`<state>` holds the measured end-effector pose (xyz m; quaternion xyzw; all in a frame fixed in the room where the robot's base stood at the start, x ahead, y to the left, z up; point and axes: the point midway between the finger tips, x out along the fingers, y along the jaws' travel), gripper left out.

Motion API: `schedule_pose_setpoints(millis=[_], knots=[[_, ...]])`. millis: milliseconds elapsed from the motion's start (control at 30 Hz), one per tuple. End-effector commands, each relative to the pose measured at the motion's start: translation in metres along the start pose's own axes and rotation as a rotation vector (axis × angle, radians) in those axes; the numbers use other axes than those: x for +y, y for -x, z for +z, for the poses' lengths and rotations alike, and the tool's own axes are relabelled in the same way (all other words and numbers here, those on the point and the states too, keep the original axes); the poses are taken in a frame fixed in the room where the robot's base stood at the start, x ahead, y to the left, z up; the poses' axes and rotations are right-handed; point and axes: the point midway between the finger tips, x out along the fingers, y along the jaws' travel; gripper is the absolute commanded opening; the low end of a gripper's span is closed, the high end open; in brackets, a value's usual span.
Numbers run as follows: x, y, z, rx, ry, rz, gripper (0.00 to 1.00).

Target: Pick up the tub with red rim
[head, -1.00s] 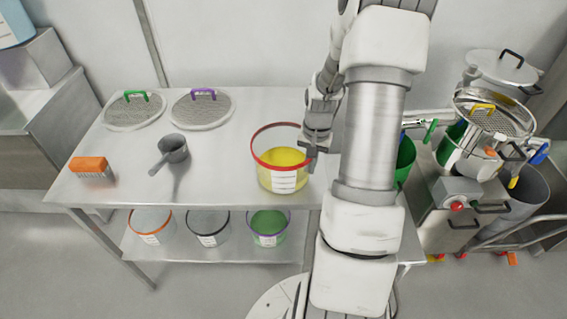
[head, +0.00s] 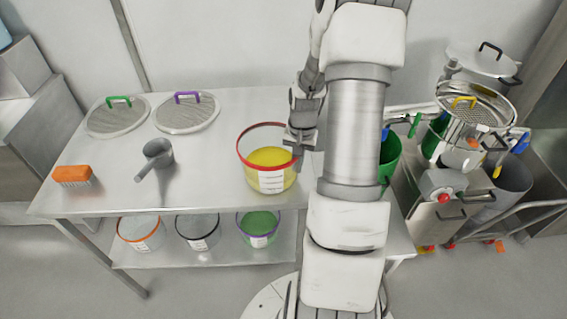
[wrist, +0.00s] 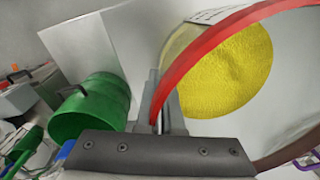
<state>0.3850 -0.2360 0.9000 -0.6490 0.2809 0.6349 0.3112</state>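The tub with red rim (head: 267,178) is clear, holds yellow material and has a white label. It stands upright near the right part of the steel table; I cannot tell whether its base touches the tabletop. My gripper (head: 297,150) is at the right side of its rim. In the wrist view the red rim (wrist: 190,57) runs between the two close-set fingers (wrist: 161,112), which appear shut on the tub's wall. My arm hides the table's right part in the head view.
On the table (head: 110,190) are an orange brush (head: 72,175), a grey scoop (head: 158,153) and two sieve lids (head: 187,112). Several tubs (head: 198,232) stand on the lower shelf. A green bin (head: 388,160) and cluttered equipment (head: 445,190) stand right of my arm.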

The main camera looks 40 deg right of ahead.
Motion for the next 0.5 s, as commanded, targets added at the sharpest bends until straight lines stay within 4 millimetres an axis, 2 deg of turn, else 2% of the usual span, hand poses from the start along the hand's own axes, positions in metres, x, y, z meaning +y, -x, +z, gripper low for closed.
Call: schedule_pose_setpoints(millis=[233, 400, 500], knots=[[-0.001, 0.015, -0.001, 0.005, 0.000, -0.001, 0.00], [-0.003, 0.043, -0.002, 0.007, 0.001, -0.001, 0.00], [0.009, 0.054, -0.020, 0.005, -0.005, 0.000, 0.00]])
